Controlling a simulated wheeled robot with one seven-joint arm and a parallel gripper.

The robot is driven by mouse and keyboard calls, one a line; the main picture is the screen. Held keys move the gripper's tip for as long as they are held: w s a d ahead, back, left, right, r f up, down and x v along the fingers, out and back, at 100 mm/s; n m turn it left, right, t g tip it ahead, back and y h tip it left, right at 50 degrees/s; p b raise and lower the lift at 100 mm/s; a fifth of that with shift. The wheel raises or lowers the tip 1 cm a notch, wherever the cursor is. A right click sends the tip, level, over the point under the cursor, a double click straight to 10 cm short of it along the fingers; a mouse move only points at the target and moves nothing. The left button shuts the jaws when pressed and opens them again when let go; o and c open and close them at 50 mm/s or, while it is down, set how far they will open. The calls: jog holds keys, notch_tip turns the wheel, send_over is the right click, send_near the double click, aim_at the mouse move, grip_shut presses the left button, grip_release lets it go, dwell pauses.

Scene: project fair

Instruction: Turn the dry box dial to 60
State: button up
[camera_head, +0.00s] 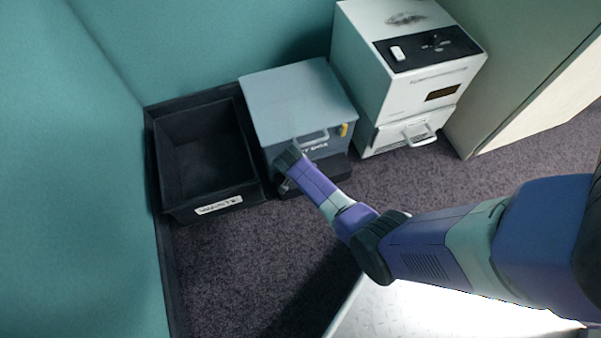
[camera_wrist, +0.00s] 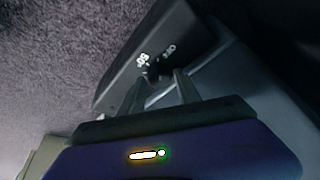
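The dry box (camera_head: 296,100) is a grey-blue box with a lid, a front handle and a partly covered label, standing by the teal wall in the head view. Its dark control strip shows in the wrist view with a small dark dial (camera_wrist: 154,73) between the white marks "60" and "OFF". The dial's pointer is too dark to read. My gripper (camera_head: 283,172) is at the lower front of the dry box. In the wrist view my gripper (camera_wrist: 160,80) has its two fingers apart, one on each side of the dial. I cannot tell whether they touch it.
A black open bin (camera_head: 205,150) with a white label stands left of the dry box. A white machine (camera_head: 375,95) with a dark top panel and a front handle stands to the right. Dark carpet (camera_head: 235,270) lies clear in front.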

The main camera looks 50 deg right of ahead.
jog(key=shift+d+f, duration=0.2)
jog(key=shift+f, duration=0.2)
grip_shut()
